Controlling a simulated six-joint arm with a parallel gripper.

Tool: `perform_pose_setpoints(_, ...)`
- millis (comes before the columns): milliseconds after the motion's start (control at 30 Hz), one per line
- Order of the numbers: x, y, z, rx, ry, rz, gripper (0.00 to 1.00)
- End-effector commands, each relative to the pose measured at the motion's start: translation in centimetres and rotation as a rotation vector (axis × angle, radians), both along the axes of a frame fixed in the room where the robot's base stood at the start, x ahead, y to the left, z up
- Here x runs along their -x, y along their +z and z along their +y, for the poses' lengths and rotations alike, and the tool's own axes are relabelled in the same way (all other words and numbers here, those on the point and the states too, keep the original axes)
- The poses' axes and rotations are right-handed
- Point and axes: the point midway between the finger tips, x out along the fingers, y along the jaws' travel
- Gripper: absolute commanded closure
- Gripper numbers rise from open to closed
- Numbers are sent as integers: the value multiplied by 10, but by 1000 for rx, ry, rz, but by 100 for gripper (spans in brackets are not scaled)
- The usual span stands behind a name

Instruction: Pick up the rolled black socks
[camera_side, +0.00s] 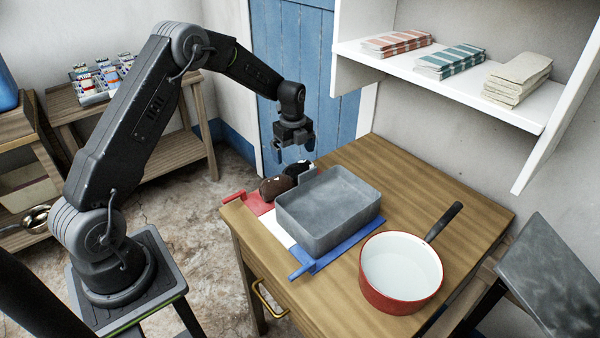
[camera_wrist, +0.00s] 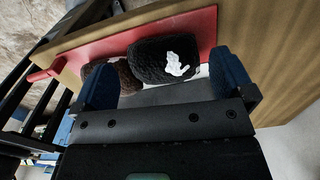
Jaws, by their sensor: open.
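The rolled black socks (camera_side: 298,168) lie at the far left end of the grey trough (camera_side: 325,232), partly hidden behind a brown roll (camera_side: 274,188). In the wrist view the black socks (camera_wrist: 150,66) are a dark knitted bundle with a white patch, lying on a red surface. The brown roll (camera_wrist: 128,76) is close beside them on the left, partly hidden by a finger. My gripper (camera_side: 293,146) is open and empty, above the socks and apart from them. In the wrist view my gripper (camera_wrist: 166,84) has its two blue-padded fingers spread, with the black socks showing between and beyond them.
The trough stands on a board with a red end (camera_side: 258,203) and a blue end (camera_side: 335,251), close to the socks. A red pan (camera_side: 400,290) stands at the right front. A white shelf (camera_side: 440,78) with folded cloths overhangs the back. The far tabletop is clear.

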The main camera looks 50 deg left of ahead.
Motion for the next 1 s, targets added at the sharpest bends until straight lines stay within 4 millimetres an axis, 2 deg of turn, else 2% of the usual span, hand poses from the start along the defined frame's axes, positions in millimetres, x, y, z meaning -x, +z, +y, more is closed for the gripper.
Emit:
perform_pose_setpoints(400, -1, -50, -3, 0, 1, 1, 0)
perform_pose_setpoints(667, -1, -53, -3, 0, 1, 0, 0)
perform_pose_setpoints(1000, -1, -53, -3, 0, 1, 0, 31)
